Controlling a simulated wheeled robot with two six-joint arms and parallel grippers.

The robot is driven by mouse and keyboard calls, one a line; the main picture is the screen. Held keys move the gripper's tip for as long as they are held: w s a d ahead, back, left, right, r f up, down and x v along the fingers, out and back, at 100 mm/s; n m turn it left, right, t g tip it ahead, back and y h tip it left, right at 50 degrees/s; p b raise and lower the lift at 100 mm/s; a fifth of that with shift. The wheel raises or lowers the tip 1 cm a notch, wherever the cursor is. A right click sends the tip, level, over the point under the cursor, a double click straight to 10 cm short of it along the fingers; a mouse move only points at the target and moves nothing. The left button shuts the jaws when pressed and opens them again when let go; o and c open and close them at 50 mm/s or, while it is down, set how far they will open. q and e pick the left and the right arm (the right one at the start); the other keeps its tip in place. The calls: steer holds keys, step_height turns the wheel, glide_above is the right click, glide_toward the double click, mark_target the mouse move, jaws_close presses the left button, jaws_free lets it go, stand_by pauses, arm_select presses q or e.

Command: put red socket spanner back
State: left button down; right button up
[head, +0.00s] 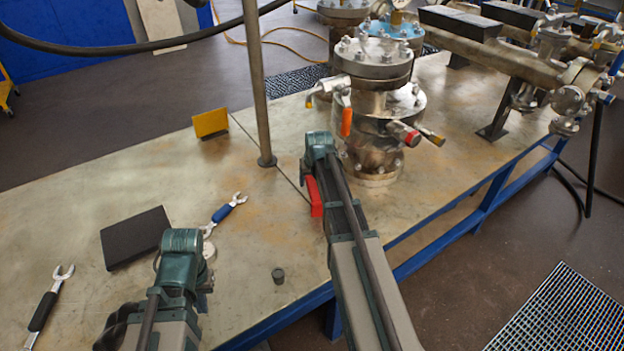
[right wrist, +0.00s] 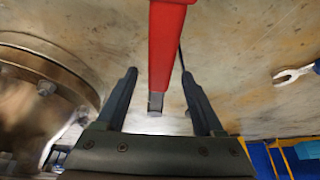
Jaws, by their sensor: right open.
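The red socket spanner (right wrist: 165,50) shows in the right wrist view as a red bar with a short metal end. It lies between the two fingers of my right gripper (right wrist: 160,80), which is open with gaps on both sides. In the head view a red part of the spanner (head: 315,196) shows on the table beside my right arm, which hides the rest. My right gripper's fingers are hidden there. My left arm's end (head: 182,248) is over the near left of the table, and its fingers cannot be made out.
A flanged vessel (head: 375,110) stands close beyond my right gripper.

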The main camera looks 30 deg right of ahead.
steer(key=p+v, duration=0.8)
steer(key=v, duration=0.2)
steer(key=shift+p, duration=0.3)
steer(key=s+a+n+g, duration=0.2)
steer(key=s+a+n, duration=0.1)
steer(key=s+a, duration=0.8)
steer(key=s+a+f+n+g, duration=0.1)
steer(key=s+a+n+g, duration=0.1)
steer(key=s+a, duration=0.9)
steer(key=a+n, duration=0.1)
steer(key=a, duration=0.5)
steer(key=shift+s+a+f+n+g, duration=0.2)
steer(key=shift+s+a+n+g, duration=0.05)
steer(key=shift+s+n+g, duration=0.05)
